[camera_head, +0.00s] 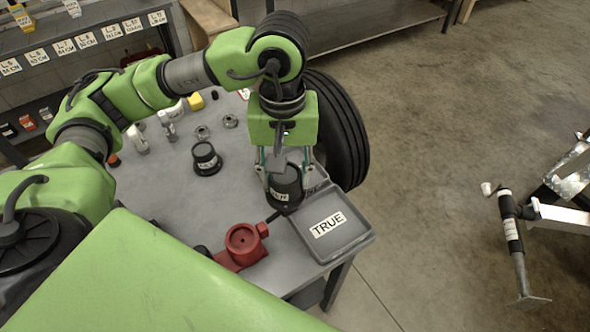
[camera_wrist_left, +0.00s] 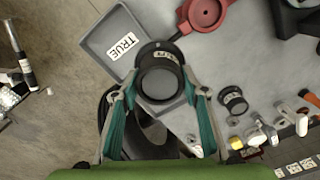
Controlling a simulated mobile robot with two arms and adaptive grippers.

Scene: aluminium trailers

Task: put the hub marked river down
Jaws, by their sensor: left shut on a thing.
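My left gripper (camera_head: 283,168) points down and is shut on a black hub (camera_head: 286,192) with a white label too small to read surely. The hub is upright, beside the grey tray marked TRUE (camera_head: 352,246); I cannot tell whether it touches anything below. In the left wrist view the hub (camera_wrist_left: 160,83) sits between the fingertips (camera_wrist_left: 160,94), overlapping the tray's corner (camera_wrist_left: 96,42). A second black labelled hub (camera_head: 206,160) stands on the table to the left. My right gripper is not in view.
A red fixture (camera_head: 243,244) stands on the grey table (camera_head: 175,205) left of the tray. A black tyre (camera_head: 340,130) stands behind the table's right edge. A trailer coupling (camera_head: 512,235) is at far right.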

